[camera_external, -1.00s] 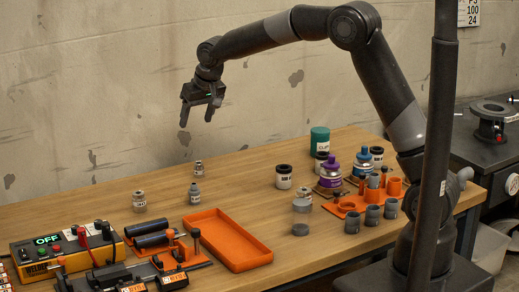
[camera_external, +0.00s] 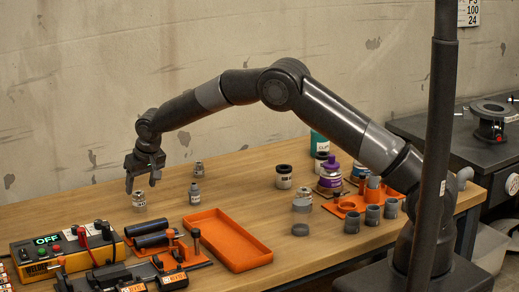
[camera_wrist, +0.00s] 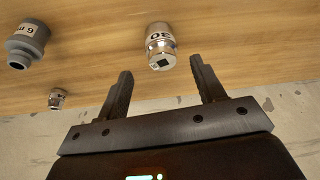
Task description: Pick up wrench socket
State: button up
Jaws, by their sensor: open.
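A larger metallic wrench socket (camera_external: 139,204) with a pale label stands on the left part of the table. In the wrist view this socket (camera_wrist: 160,46) reads "30" and shows a square hole in its end. My gripper (camera_external: 141,184) is open and empty, pointing down just above it. In the wrist view the socket appears between and beyond the fingertips (camera_wrist: 160,72), apart from both. A smaller metallic socket (camera_external: 199,168) stands farther back to the right and shows in the wrist view (camera_wrist: 57,98).
A grey threaded fitting (camera_external: 195,192) stands to the right of the larger socket. An orange tray (camera_external: 228,240) lies empty in front. A welder box (camera_external: 62,252) and black pipes (camera_external: 153,239) are close on the near left. Jars and grey fittings crowd the right side.

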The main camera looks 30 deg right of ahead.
aim_at(139, 193)
jog(key=shift+x, duration=2.75)
jog(key=shift+s+a, duration=0.1)
jog(key=shift+s, duration=0.05)
jog(key=c, duration=1.2)
